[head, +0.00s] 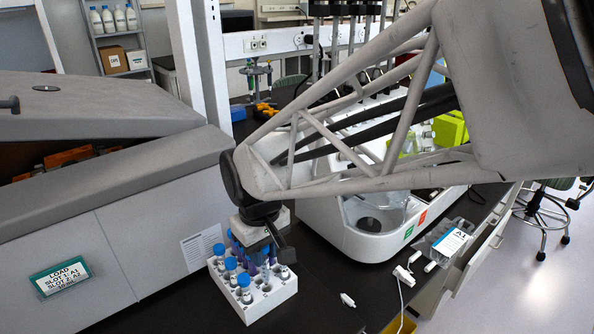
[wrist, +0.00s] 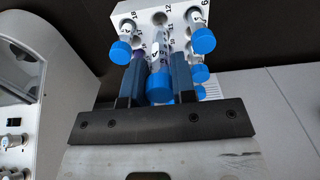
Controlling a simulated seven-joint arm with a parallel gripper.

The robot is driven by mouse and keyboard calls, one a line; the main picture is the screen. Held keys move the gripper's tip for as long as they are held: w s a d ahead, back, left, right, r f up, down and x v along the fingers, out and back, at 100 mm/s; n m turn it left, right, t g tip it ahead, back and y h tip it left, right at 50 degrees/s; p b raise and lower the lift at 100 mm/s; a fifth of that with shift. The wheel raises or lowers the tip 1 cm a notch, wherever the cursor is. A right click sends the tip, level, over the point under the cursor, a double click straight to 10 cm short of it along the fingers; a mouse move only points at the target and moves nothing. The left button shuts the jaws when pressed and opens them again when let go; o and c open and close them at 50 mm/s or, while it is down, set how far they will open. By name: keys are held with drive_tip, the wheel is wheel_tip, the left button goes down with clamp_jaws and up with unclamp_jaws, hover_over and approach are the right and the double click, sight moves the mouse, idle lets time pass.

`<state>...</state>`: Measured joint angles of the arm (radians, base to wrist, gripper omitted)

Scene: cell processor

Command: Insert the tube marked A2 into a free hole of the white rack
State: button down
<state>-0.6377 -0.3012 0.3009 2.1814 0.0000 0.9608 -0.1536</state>
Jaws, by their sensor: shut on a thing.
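The white rack (head: 272,304) stands on the dark bench and holds several blue-capped tubes. My gripper (head: 262,252) is low over the rack. In the wrist view, the blue fingers of my gripper (wrist: 160,74) are shut on a blue-capped tube (wrist: 159,88) with its cap toward the camera. Its dark mark is too small to read surely as A2. The white rack (wrist: 150,22) lies beyond the tube, with printed numbers; a hole near number 12 is empty. The tube's lower end overlaps the rack in view, and I cannot tell whether it is in a hole.
Other blue-capped tubes (wrist: 203,41) stand close on both sides of the fingers. A grey machine (head: 150,240) with a load label (head: 62,276) is left of the rack. A white machine (head: 352,246) is at right. A white connector (head: 347,300) lies on the bench.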

sight(265, 271)
drive_tip(key=shift+f, duration=0.9)
idle(0.9)
drive_tip(key=shift+f, duration=1.8)
drive_tip(key=shift+f, duration=0.3)
drive_tip(key=c, duration=0.8)
unclamp_jaws()
drive_tip(key=shift+c, duration=0.2)
drive_tip(key=shift+r, duration=0.15)
drive_tip(key=shift+r, duration=3.8)
